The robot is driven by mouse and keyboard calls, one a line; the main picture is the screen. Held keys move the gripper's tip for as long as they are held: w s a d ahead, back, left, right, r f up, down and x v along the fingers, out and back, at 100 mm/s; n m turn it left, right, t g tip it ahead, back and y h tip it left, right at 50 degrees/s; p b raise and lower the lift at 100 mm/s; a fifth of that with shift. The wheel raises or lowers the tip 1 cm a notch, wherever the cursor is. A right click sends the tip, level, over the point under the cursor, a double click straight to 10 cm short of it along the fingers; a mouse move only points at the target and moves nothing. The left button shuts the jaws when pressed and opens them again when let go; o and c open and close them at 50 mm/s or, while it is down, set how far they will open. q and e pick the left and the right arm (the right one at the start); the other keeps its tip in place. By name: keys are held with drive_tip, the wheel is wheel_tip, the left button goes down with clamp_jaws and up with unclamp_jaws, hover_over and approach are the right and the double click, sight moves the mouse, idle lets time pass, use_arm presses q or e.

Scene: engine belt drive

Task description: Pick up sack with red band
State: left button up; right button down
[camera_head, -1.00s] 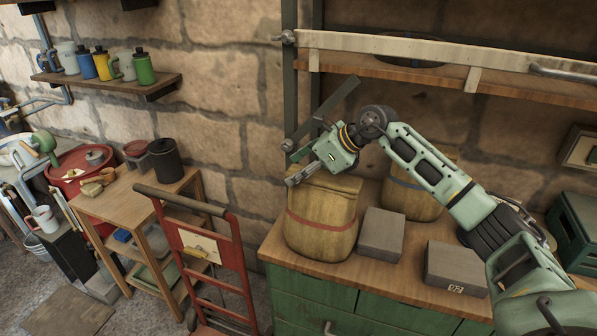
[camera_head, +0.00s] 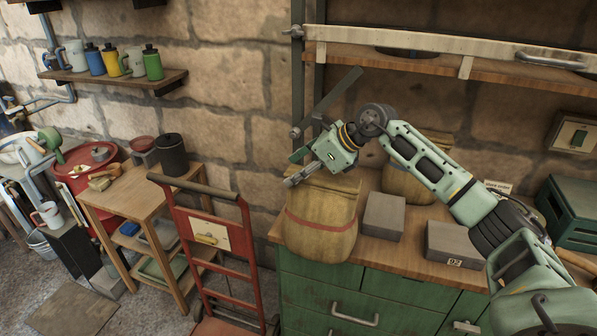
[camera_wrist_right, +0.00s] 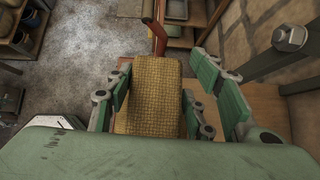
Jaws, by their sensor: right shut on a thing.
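The sack with the red band (camera_head: 322,226) is a tan woven sack at the left end of the green cabinet's wooden top. Its red band runs around its middle. My right gripper (camera_head: 296,169) is at the top of this sack, shut on it. In the right wrist view the sack's woven top (camera_wrist_right: 150,92) lies between the two fingers of the right gripper (camera_wrist_right: 155,100). A second tan sack with a dark band (camera_head: 408,180) stands behind, partly hidden by my right arm. My left gripper is not in view.
Grey blocks (camera_head: 383,216) and (camera_head: 457,243) lie right of the sack on the cabinet top (camera_head: 408,255). A red hand truck (camera_head: 208,240) stands close to the left. A wooden shelf (camera_head: 450,70) hangs above, and a dark post rises behind the gripper.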

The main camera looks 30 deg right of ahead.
sight(333, 177)
drive_tip(key=shift+s+a+f, duration=0.2)
drive_tip(key=shift+f, duration=0.2)
drive_tip(key=c, duration=1.1)
unclamp_jaws()
drive_tip(key=o, duration=0.4)
drive_tip(key=shift+w+d+r, duration=0.1)
drive_tip(key=shift+c, duration=0.2)
drive_tip(key=shift+d+r, duration=0.1)
drive_tip(key=shift+d+r, duration=0.15)
drive_tip(key=shift+r, duration=0.15)
drive_tip(key=v, duration=1.1)
drive_tip(key=shift+s+d, duration=0.1)
drive_tip(key=shift+s, duration=0.1)
